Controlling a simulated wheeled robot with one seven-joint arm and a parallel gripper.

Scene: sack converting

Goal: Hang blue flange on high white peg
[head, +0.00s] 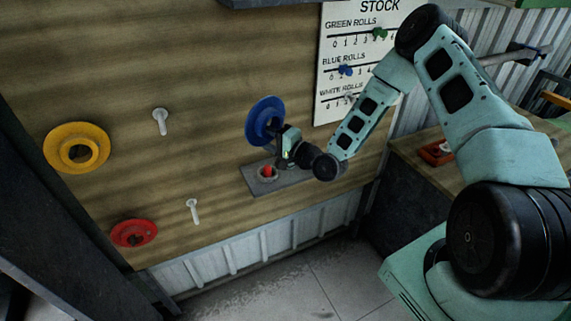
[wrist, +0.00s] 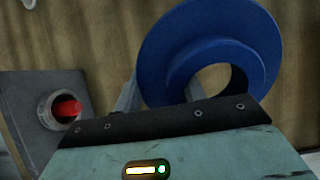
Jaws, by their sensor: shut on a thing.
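The blue flange (head: 264,119) is a disc with a raised hub and a central hole. My gripper (head: 281,146) is shut on its lower edge, and the flange stands upright in front of the wooden wall. In the wrist view the blue flange (wrist: 229,48) fills the upper right, with a finger at its left edge; the other finger is mostly hidden. The high white peg (head: 159,121) sticks out of the wall, well left of the flange. A lower white peg (head: 193,210) is below it. Both pegs are bare.
A yellow flange (head: 77,148) and a red flange (head: 134,233) are on the wall at the left. A stock board (head: 350,60) is at the upper right. The wall between flange and pegs is clear.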

